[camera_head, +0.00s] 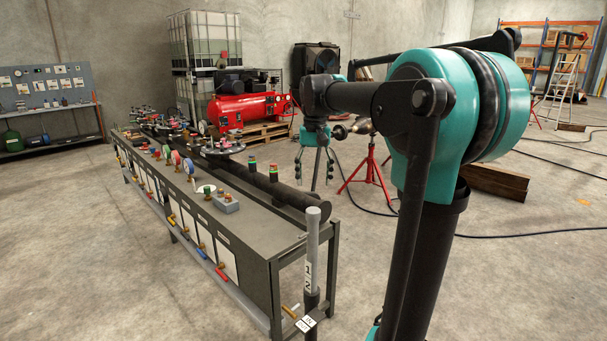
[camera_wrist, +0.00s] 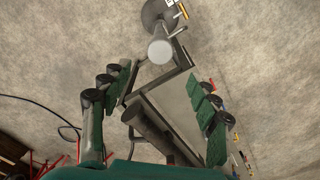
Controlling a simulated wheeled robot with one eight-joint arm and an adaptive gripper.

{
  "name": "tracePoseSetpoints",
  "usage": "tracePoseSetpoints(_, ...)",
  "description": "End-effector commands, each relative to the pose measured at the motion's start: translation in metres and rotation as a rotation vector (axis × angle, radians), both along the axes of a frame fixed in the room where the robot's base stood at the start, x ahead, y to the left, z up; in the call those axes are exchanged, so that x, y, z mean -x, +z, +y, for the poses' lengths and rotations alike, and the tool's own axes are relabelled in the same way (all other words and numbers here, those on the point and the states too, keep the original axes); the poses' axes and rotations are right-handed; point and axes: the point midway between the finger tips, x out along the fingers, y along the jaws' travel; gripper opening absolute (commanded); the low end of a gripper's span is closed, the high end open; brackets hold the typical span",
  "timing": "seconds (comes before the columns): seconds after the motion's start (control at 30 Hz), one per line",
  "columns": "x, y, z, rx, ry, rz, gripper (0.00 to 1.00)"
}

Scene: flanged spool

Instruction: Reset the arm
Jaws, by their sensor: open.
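My gripper (camera_head: 314,178) hangs pointing down past the right side of the long bench in the head view. Its teal-green fingers are spread, with nothing between them. In the wrist view my gripper (camera_wrist: 159,84) also shows open, its green padded fingers at left and right. The bench end and a dark pipe (camera_wrist: 148,120) appear below and between them, apart from the fingers. My arm is bent at a large teal joint on the right of the head view. The dark pipe (camera_head: 290,192) lies along the bench's right side, with flanged parts (camera_head: 224,149) farther back.
The grey bench (camera_head: 262,240) carries valves and gauges. A post with a grey top (camera_head: 313,235) stands at its near end; it also shows in the wrist view (camera_wrist: 160,52). A red stand (camera_head: 370,180) is right of my gripper. A red compressor (camera_head: 250,108) stands behind. Cables cross the floor.

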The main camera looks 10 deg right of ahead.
Motion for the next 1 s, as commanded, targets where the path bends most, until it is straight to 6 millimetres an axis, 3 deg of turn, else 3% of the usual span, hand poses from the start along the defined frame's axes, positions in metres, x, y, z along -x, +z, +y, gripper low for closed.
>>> tracePoseSetpoints(0.13, 0.02, -0.039, -0.007, -0.003, 0.018, -0.045, 0.61)
tracePoseSetpoints(0.23, 0.047, -0.085, -0.015, -0.004, 0.04, -0.102, 0.61)
tracePoseSetpoints(0.4, 0.109, -0.169, -0.028, 0.001, 0.084, -0.209, 0.61)
tracePoseSetpoints(0.6, 0.18, -0.242, -0.037, 0.015, 0.128, -0.312, 0.61)
tracePoseSetpoints(0.8, 0.216, -0.273, -0.04, 0.025, 0.148, -0.359, 0.61)
tracePoseSetpoints(1.0, 0.219, -0.275, -0.04, 0.026, 0.151, -0.365, 0.61)
